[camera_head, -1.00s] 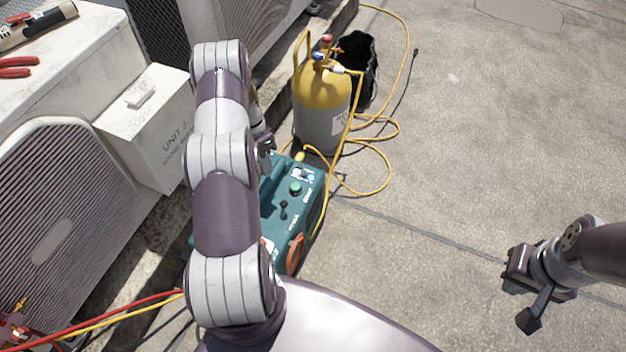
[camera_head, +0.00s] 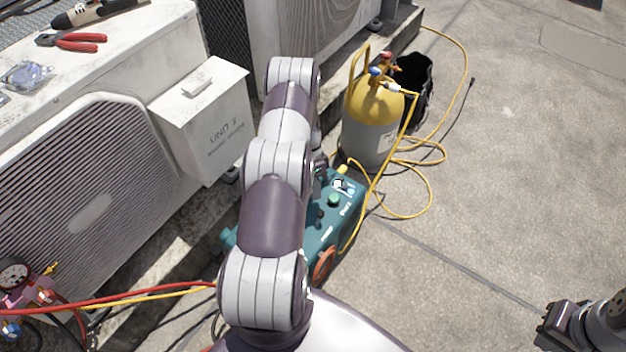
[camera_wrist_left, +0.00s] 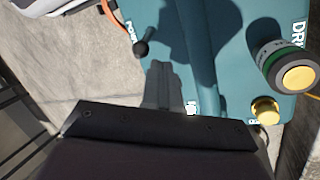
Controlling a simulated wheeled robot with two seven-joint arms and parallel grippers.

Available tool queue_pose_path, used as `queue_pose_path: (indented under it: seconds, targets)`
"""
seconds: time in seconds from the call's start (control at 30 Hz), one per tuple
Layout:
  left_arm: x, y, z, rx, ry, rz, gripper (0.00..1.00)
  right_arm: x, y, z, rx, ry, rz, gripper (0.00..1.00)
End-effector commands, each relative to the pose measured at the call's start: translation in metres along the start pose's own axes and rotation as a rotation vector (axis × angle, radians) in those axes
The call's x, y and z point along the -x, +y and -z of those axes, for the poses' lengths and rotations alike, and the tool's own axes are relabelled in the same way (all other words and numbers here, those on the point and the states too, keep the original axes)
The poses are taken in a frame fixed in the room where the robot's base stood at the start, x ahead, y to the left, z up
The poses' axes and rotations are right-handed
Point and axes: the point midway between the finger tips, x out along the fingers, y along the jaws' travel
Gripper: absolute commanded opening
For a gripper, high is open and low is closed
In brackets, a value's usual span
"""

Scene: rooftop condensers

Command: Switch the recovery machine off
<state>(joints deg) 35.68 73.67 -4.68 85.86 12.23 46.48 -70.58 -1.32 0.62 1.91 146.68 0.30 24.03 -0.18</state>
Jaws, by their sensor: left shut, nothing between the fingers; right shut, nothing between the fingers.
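The recovery machine (camera_head: 345,215) is a teal box on the ground, partly hidden by my left arm in the head view. Its top has a green knob (camera_head: 333,200) and a black lever. In the left wrist view the black-tipped lever (camera_wrist_left: 143,48) stands near the teal panel's left edge, beside a partly legible label. My left gripper (camera_wrist_left: 163,72) is shut and empty, its fingertips just below and right of the lever in that picture; contact cannot be told. My right gripper (camera_head: 548,322) is shut and empty over bare ground at lower right.
A yellow-and-grey cylinder (camera_head: 372,125) stands behind the machine, with a yellow hose (camera_head: 431,190) looping on the ground. A black bag (camera_head: 415,90) is behind it. Condenser units line the left; red-handled pliers (camera_head: 78,42) lie on one. Ground at right is clear.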

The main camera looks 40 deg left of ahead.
Motion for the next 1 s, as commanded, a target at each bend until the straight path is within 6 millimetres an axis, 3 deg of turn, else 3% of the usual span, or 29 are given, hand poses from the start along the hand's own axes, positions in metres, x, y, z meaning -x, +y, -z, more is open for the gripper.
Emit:
queue_pose_path:
  seconds: [0.1,0.27,1.0]
  targets:
    - [-0.019,-0.001,0.000,0.000,-0.001,-0.001,0.00,-0.008,0.000,-0.001,0.000,0.000,0.000,0.00]
    - [-0.030,0.000,0.000,0.001,-0.001,-0.001,0.00,-0.010,0.000,-0.001,0.000,0.000,0.000,0.00]
    - [-0.027,0.000,0.003,-0.018,0.050,0.033,0.00,-0.004,0.000,-0.001,0.000,0.000,0.000,0.00]
